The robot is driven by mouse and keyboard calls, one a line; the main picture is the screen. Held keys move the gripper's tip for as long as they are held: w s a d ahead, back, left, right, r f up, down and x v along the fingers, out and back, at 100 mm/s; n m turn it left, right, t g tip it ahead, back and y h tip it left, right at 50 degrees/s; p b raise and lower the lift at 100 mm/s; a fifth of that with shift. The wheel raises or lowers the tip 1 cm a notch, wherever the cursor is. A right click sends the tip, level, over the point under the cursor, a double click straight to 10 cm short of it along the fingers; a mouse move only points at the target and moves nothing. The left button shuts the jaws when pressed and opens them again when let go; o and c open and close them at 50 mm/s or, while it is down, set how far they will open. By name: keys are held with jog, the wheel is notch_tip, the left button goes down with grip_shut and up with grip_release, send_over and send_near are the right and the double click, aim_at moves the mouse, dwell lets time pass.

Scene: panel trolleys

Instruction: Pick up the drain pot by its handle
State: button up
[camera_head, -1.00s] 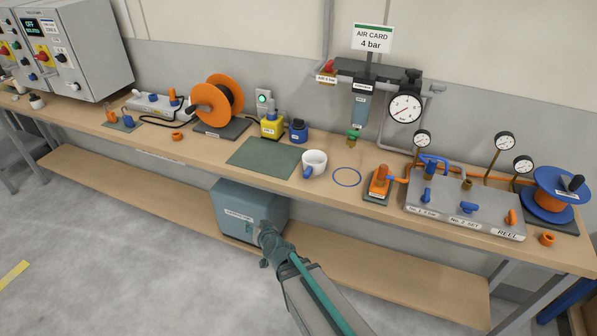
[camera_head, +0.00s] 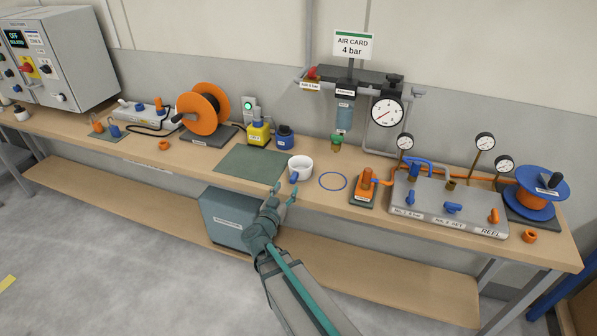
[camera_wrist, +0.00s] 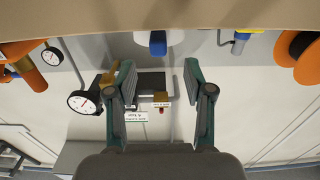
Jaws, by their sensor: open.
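The drain pot (camera_head: 300,164) is a white cup with a blue handle (camera_head: 294,178), upright near the bench's front edge. Its handle faces me. My gripper (camera_head: 283,192) is open and empty, just in front of the handle at the bench edge. In the wrist view, the blue handle (camera_wrist: 158,43) lies roughly midway between the finger directions, beyond the tips of my gripper (camera_wrist: 159,72). The pot's white body (camera_wrist: 177,36) is partly cut off there by the bench edge.
A green mat (camera_head: 250,166) lies left of the pot. A blue ring (camera_head: 333,181) and an orange fitting block (camera_head: 364,187) lie to its right. The wooden bench (camera_head: 215,195) has its front edge close to my gripper. A grey-teal box (camera_head: 224,218) stands below.

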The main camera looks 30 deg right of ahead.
aim_at(292, 181)
jog(key=p+x, duration=0.2)
jog(key=x, duration=0.5)
jog(key=shift+w+d, duration=0.1)
jog(key=shift+d, duration=0.1)
grip_shut()
